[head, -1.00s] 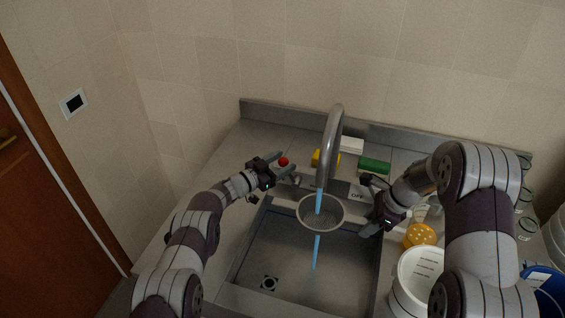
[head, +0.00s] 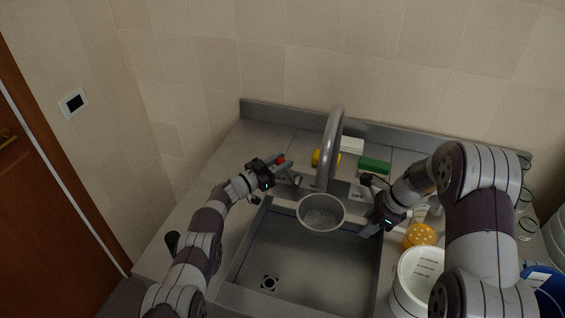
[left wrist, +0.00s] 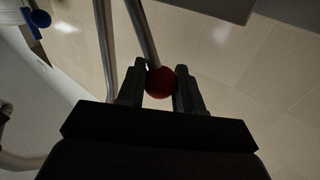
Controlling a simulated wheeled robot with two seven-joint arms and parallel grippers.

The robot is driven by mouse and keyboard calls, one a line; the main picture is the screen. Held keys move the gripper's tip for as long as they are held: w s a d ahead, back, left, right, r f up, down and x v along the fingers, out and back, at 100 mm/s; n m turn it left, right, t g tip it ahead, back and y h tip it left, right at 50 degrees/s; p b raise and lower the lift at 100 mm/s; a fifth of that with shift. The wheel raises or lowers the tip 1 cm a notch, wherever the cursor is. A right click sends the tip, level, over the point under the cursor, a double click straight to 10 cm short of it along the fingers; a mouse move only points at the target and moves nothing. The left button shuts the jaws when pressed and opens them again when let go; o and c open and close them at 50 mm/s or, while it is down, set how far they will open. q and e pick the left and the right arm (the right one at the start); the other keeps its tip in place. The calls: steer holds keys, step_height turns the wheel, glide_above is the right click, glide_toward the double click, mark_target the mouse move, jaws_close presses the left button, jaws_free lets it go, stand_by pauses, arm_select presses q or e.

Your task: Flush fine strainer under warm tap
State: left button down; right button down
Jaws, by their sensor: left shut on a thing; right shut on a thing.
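The fine strainer (head: 321,212) is a round grey mesh bowl. It hangs over the sink (head: 318,265), below the tap spout (head: 335,125). No water shows from the tap. My right gripper (head: 374,212) is shut beside the strainer's right edge, on what seems to be its handle; the grip itself is hidden. My left gripper (head: 284,165) is shut on the red knob (head: 280,159) left of the tap; the knob also shows between the fingers in the left wrist view (left wrist: 160,83).
Behind the tap are a yellow item (head: 318,158), a white block (head: 351,146) and a green block (head: 374,166). At right are an orange perforated lid (head: 420,235), a white bucket (head: 418,275) and several glass jars (head: 524,200). A drain (head: 269,283) shows in the sink floor.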

arm_select(q)
steer(key=c, duration=0.8)
jaws_free()
steer(key=shift+a, duration=0.1)
steer(key=shift+o, duration=0.2)
steer(key=shift+s+a, duration=0.25)
steer(key=shift+a, duration=0.2)
steer(key=v, duration=1.1)
steer(key=shift+s+f, duration=0.1)
